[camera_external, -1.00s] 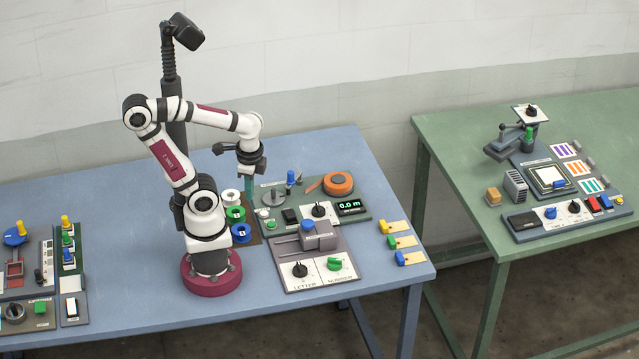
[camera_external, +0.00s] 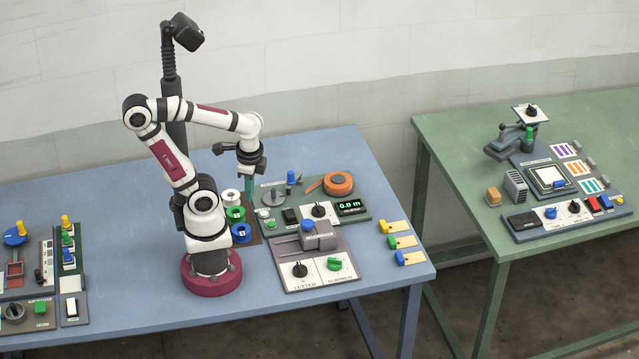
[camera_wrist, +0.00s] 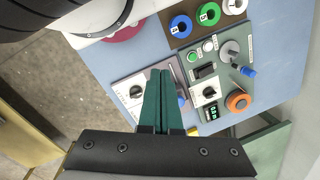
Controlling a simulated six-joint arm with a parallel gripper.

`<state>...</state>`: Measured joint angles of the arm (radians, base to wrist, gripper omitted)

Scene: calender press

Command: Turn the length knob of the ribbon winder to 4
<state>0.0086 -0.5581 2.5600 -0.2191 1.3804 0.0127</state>
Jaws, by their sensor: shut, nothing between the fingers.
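The ribbon winder (camera_external: 346,226) is a grey-green panel right of my arm in the external view; it also shows in the wrist view (camera_wrist: 192,72). Its length knob (camera_external: 319,210) is black on a white dial, beside a display (camera_external: 351,206) reading 0.0 m. In the wrist view the knob (camera_wrist: 209,91) lies right of my fingers; its pointer and scale are too small to read. My gripper (camera_external: 249,193) has teal fingers, shut and empty, held up left of the winder near the spools. The fingers (camera_wrist: 160,73) are clear of the knob.
White, green and blue spools (camera_external: 241,233) stand left of the winder. An orange roll (camera_external: 338,183) and a blue-topped lever (camera_external: 291,177) are on its far part. In front is a grey press (camera_external: 318,238) with letter and number knobs. Several coloured tags (camera_external: 402,242) lie right.

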